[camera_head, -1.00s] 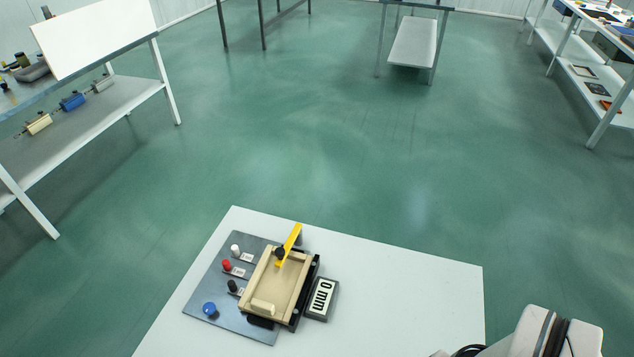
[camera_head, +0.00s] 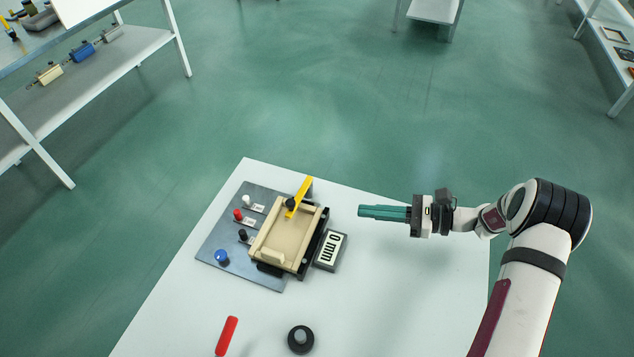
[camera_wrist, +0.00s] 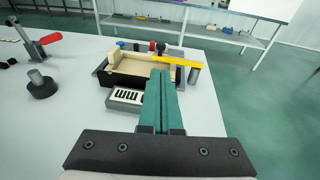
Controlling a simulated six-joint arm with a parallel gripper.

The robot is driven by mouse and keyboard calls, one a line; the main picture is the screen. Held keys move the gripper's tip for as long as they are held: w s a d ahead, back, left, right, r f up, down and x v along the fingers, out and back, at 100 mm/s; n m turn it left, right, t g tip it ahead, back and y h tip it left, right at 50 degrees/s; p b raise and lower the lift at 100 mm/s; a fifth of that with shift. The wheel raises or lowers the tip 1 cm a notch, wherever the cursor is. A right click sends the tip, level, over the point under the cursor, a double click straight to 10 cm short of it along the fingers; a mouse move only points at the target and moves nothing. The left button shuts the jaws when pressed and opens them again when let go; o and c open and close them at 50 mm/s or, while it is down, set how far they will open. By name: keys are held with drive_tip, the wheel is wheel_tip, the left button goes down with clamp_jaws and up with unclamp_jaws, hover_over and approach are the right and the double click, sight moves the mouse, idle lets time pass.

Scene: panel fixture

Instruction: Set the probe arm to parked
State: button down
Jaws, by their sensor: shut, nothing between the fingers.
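The probe arm (camera_head: 299,197) is a yellow bar on a dark pivot at the far end of a beige tray fixture (camera_head: 264,242). In the head view it slants up and right, its tip reaching past the tray's far edge. In the wrist view the yellow arm (camera_wrist: 178,61) lies across the tray's right end, just beyond my fingertips. My gripper (camera_head: 362,211) has teal fingers, shut and empty, pointing left over the table, to the right of the fixture and apart from it. The fingers also show in the wrist view (camera_wrist: 160,75).
A grey display reading "0 mm" (camera_head: 331,250) sits right of the tray. White, red, black and blue knobs (camera_head: 222,256) line the plate's left side. A red handle (camera_head: 227,336) and a black round base with a grey post (camera_head: 300,339) are near the front. The table's right part (camera_head: 420,290) is clear.

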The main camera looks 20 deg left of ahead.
approach(299, 192)
drive_tip(key=s+a, duration=0.2)
drive_tip(key=s, duration=0.1)
drive_tip(key=s+a+r, duration=0.1)
drive_tip(key=s+a, duration=0.2)
drive_tip(key=shift+a+r, duration=0.15)
drive_tip(key=shift+a, duration=0.05)
drive_tip(key=shift+a+t, duration=0.15)
drive_tip(key=shift+t, duration=0.15)
